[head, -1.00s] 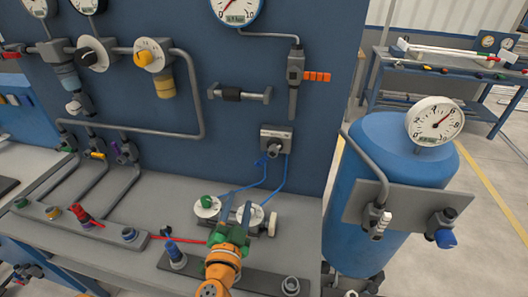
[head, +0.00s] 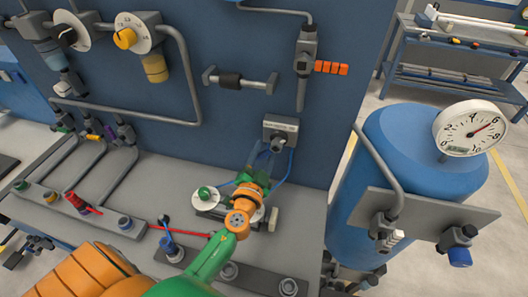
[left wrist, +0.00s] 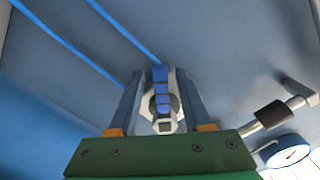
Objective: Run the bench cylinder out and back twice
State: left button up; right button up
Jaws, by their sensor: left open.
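A short cylinder with a black middle and grey end blocks (head: 240,80) is fixed level on the blue panel; its dark barrel also shows at the right of the left wrist view (left wrist: 271,114). Below it, a grey valve block (head: 281,129) on the panel has blue hoses running down to the bench. My left gripper (head: 262,157) is just left of and below this block, its tips partly hidden by my wrist. In the left wrist view my left gripper (left wrist: 161,78) is open, with a blue segmented part (left wrist: 161,92) on a pale round body between its fingers. Contact is unclear.
Two white dials, one with a green knob (head: 204,193), sit on the bench around my wrist. A red lever (head: 78,203) and a blue-topped fitting (head: 168,240) stand to the left. A blue tank (head: 410,150) with a gauge (head: 468,128) stands at the right.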

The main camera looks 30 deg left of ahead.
pick_arm(q)
jog(key=shift+s+r, duration=0.15)
jog(key=shift+s, duration=0.05)
jog(key=shift+c, duration=1.1)
jog(key=shift+d, duration=0.1)
grip_shut()
jog(key=shift+r, duration=0.15)
